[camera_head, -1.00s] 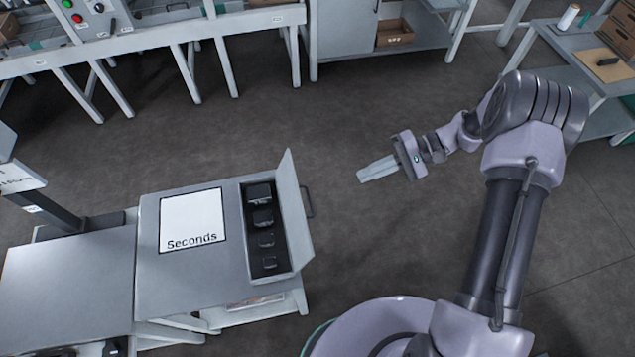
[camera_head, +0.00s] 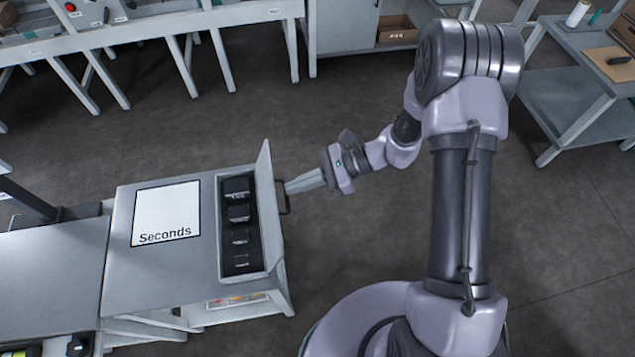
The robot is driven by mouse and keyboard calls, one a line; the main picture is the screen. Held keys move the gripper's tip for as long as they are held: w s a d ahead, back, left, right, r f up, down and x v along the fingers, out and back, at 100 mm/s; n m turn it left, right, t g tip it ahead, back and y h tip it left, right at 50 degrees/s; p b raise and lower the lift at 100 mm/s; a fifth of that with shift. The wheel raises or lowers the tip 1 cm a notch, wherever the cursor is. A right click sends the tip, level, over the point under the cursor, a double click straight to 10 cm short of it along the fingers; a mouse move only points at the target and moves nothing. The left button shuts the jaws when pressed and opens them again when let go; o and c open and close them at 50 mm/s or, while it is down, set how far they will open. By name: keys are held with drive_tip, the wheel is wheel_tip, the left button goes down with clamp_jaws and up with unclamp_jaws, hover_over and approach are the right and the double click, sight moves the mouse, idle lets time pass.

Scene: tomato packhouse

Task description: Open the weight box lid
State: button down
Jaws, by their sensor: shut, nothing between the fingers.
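The weight box (camera_head: 221,225) is set in the right side of the grey bench top. Its lid (camera_head: 267,210) stands raised, roughly upright, along the box's right edge. A dark handle (camera_head: 285,197) sticks out from the lid's outer face. Several black weights (camera_head: 239,213) of falling size lie in a row in the open box. My gripper (camera_head: 290,187) is shut, with its fingertips pointing left at the lid's outer side, close to the handle. I cannot tell whether the fingertips touch the lid or handle.
A white sheet marked "Seconds" (camera_head: 166,213) lies on the bench top (camera_head: 150,270) left of the box. A grey table (camera_head: 40,280) adjoins at the left. A long white-legged frame (camera_head: 150,28) stands at the back. Bare floor (camera_head: 350,100) lies behind and right of the bench.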

sight(275, 204)
drive_tip(key=shift+s+a+r, duration=0.1)
drive_tip(key=shift+a+r, duration=0.1)
drive_tip(key=shift+a, duration=0.25)
drive_tip(key=shift+s+a+r, duration=0.1)
drive_tip(key=shift+a+r, duration=0.1)
drive_tip(key=shift+a, duration=0.2)
drive_tip(key=shift+a+r, duration=0.15)
drive_tip(key=shift+r, duration=0.2)
drive_tip(key=shift+s+a+r+h+p, duration=0.25)
drive_tip(key=shift+a+h+p, duration=0.1)
drive_tip(key=shift+a+p, duration=0.25)
drive_tip(key=shift+s+a+r+h+p, duration=0.1)
drive_tip(key=shift+a+r+h+p, duration=0.2)
drive_tip(key=shift+a+p, duration=0.25)
drive_tip(key=shift+a, duration=0.1)
